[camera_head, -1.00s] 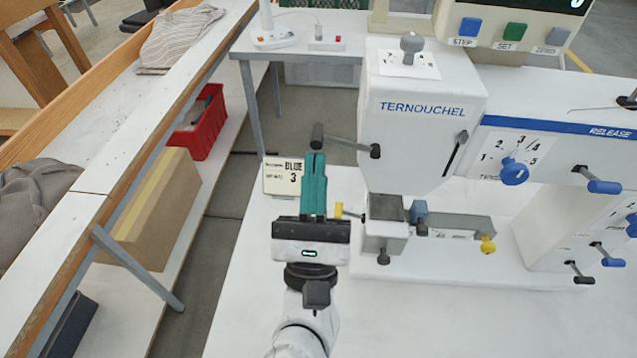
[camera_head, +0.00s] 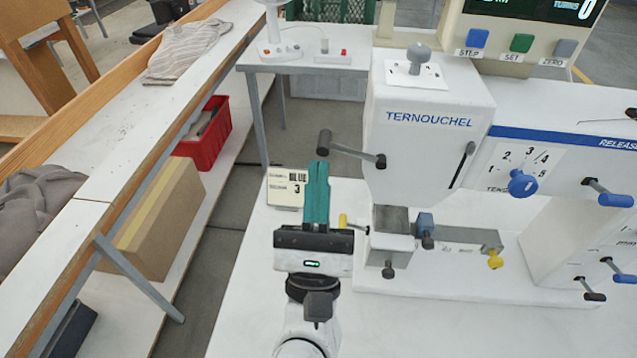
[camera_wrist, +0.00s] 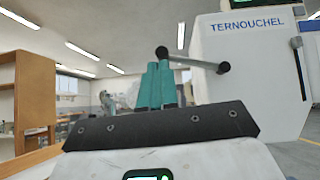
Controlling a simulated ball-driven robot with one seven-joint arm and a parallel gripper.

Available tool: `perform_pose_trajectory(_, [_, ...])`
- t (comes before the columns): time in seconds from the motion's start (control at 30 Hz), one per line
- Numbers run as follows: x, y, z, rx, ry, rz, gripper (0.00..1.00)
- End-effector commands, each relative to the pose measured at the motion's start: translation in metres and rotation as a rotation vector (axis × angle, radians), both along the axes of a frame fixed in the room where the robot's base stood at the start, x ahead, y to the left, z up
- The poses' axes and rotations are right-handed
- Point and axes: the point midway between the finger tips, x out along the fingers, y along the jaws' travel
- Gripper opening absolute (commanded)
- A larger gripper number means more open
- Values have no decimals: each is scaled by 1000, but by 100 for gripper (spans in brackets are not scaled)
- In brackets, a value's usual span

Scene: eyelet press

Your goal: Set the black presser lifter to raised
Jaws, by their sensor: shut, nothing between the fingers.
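A lever with a dark cylindrical knob (camera_head: 325,142) sticks out leftward from the left side of the white TERNOUCHEL machine head (camera_head: 425,145). I take it to be the black presser lifter; I see no label on it. Its arm slopes up from a dark pivot to the knob. In the wrist view the knob (camera_wrist: 162,53) stands just above my fingertips. My gripper (camera_head: 317,166) points forward, its teal fingers together and empty, close below the knob in the picture. Whether they touch the knob I cannot tell. The fingers also show in the wrist view (camera_wrist: 157,68).
A small card (camera_head: 285,188) stands behind the fingers. A yellow-tipped lever (camera_head: 343,220) is close to their right. Blue-knobbed levers (camera_head: 615,200) and a tension dial (camera_head: 522,183) are farther right. The white tabletop in front is clear.

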Motion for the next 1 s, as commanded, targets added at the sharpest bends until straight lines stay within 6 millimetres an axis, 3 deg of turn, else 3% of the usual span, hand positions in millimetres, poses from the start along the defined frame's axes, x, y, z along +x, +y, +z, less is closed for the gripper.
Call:
perform_pose_trajectory(0.03, [1,1,-11,-1,2,1,0])
perform_pose_trajectory(0.3, [7,3,-46,-1,4,-2,0])
perform_pose_trajectory(0.7, [-52,8,-99,-2,8,-1,0])
perform_pose_trajectory(1.0, [-65,9,-108,0,6,-1,0])
